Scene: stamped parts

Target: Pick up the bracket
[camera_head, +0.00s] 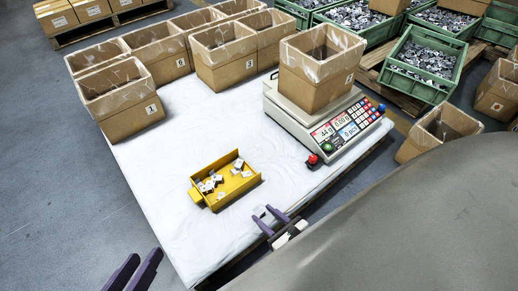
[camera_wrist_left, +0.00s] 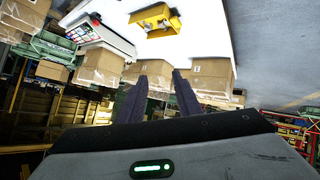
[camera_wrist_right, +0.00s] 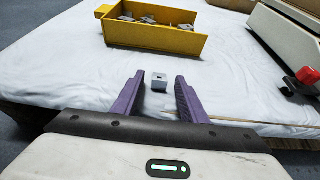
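A small grey-white bracket (camera_wrist_right: 159,80) lies alone on the white-covered table, in front of the yellow tray. In the head view it is a faint small shape (camera_head: 259,212) near the table's front edge. My right gripper (camera_head: 268,216) is open, with its fingertips close to the bracket; in the right wrist view the bracket shows between and just beyond the fingertips (camera_wrist_right: 160,86). I cannot tell whether they touch it. My left gripper (camera_head: 143,262) is open and empty, off the table's front left corner.
The yellow tray (camera_head: 208,203) holds several similar brackets. A scale (camera_head: 325,123) with a cardboard box (camera_head: 310,88) on it stands at the right, with a red button (camera_head: 312,159) at its front. Several cardboard boxes (camera_head: 124,107) line the back.

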